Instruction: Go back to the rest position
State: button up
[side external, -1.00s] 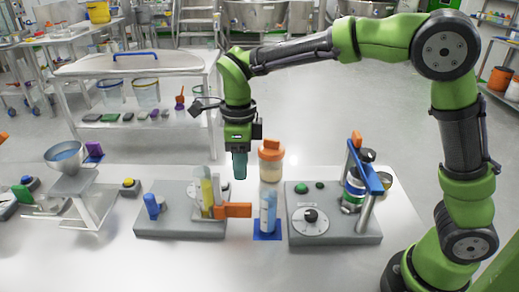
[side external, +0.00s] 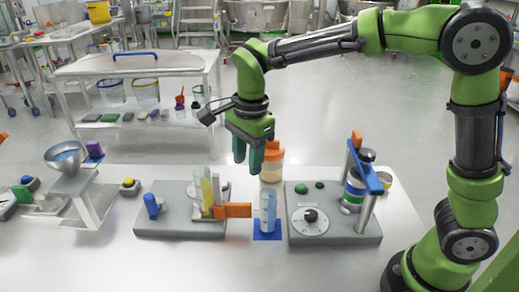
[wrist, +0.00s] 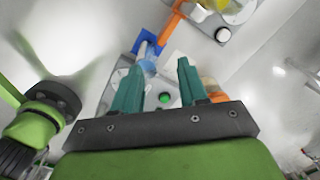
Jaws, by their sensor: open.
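My gripper (side external: 248,153) is open and empty in the side external view, with two teal fingers pointing down.
A grey base (side external: 180,225) with a blue knob and an orange arm stands left of the bottle. A grey dial unit (side external: 335,230) with a blue-barred post stands to the right. A funnel stand (side external: 75,195) is farther left. The bench front is clear.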

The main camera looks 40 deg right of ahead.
jog(key=s+d+r+n+t, duration=0.2)
jog(key=s+d+n+t, duration=0.1)
jog(key=s+d+n, duration=0.2)
jog(key=s+d+r+n+t+y, duration=0.1)
jog(key=s+d+r+n+t, duration=0.1)
jog(key=s+d+n, duration=0.3)
jog(key=s+n+t, duration=0.1)
jog(key=s+n, duration=0.3)
jog(key=s, duration=0.1)
jog(key=shift+s+r+t, duration=0.25)
jog(key=shift+t, duration=0.05)
